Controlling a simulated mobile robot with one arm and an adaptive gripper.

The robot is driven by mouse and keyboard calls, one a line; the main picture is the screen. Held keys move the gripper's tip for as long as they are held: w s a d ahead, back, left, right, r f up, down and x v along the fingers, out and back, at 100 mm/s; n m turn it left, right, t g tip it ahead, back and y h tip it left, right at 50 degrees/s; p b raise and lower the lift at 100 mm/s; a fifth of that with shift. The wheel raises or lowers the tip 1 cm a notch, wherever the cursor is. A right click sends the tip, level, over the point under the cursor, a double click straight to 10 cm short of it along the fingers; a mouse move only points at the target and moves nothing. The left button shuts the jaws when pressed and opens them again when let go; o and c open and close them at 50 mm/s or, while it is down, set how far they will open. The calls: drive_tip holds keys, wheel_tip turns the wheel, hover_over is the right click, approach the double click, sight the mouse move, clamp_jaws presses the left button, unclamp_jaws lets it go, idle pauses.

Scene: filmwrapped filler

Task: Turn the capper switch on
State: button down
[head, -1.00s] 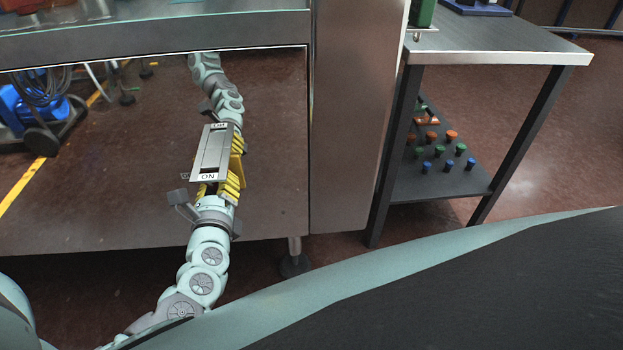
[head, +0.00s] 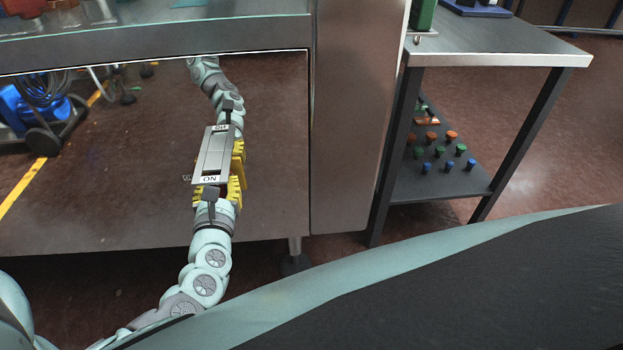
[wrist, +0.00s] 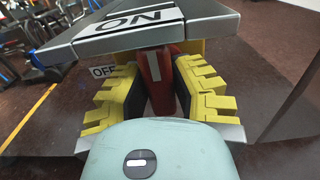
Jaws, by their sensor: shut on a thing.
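The capper switch is a grey box (head: 213,155) on the shiny metal panel, with an ON label (head: 210,179) at its near end. In the wrist view, the ON label (wrist: 140,20) is on the cover above and an OFF label (wrist: 103,71) is to the left. A red lever (wrist: 153,70) with a pale stripe sits under the cover. My gripper (wrist: 160,88) has its yellow ridged fingers shut on this lever, one on each side. In the head view my gripper (head: 218,192) is at the switch's near end, where the box and wrist partly hide it.
The shiny panel (head: 270,150) mirrors my arm and the floor. A glass-edged ledge (head: 200,33) runs above it. A metal table (head: 490,48) stands at right, with coloured buttons (head: 437,150) on its lower shelf. Open floor lies further right.

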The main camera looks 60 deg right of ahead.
drive_tip(key=shift+f, duration=0.1)
idle(0.3)
drive_tip(key=c, duration=0.8)
unclamp_jaws()
drive_tip(key=v, duration=1.2)
drive_tip(key=shift+d, duration=0.1)
